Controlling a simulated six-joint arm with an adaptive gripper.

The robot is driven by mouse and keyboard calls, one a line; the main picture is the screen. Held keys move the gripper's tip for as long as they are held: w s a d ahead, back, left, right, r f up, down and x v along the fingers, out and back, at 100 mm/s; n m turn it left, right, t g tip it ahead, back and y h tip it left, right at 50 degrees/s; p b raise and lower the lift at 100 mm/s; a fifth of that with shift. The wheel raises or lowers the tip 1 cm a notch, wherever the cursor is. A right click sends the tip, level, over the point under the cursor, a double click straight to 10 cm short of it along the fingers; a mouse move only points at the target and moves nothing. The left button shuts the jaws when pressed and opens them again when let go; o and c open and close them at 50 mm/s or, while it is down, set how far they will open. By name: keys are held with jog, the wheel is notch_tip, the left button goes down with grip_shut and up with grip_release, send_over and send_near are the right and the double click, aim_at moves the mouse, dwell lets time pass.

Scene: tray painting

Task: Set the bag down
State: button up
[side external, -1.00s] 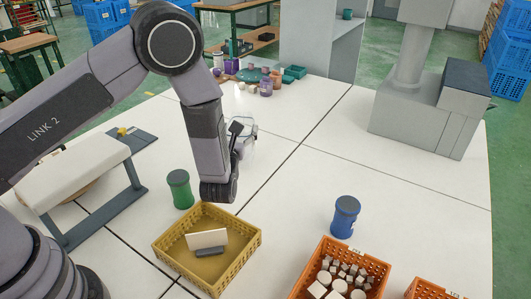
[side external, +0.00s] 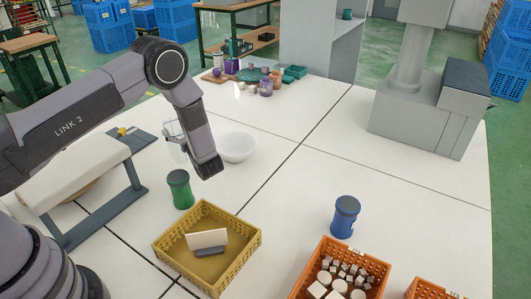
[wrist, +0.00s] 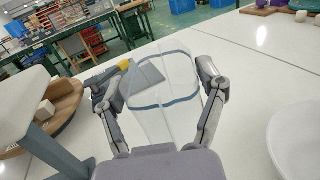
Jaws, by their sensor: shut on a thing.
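A clear bag with a blue rim (wrist: 165,103) is between the two fingers of my gripper (wrist: 160,80) in the wrist view. The gripper is shut on it, and the bag's mouth is open.
A white bowl (side external: 238,147) stands right of my wrist. A green canister (side external: 179,189) and a yellow basket (side external: 207,250) stand in front. A grey board (side external: 137,139) and a white padded stand (side external: 75,178) lie left.

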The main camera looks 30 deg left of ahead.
jog(key=shift+f, duration=1.65)
jog(key=shift+f, duration=0.1)
jog(key=o, duration=0.9)
jog(key=shift+o, duration=0.2)
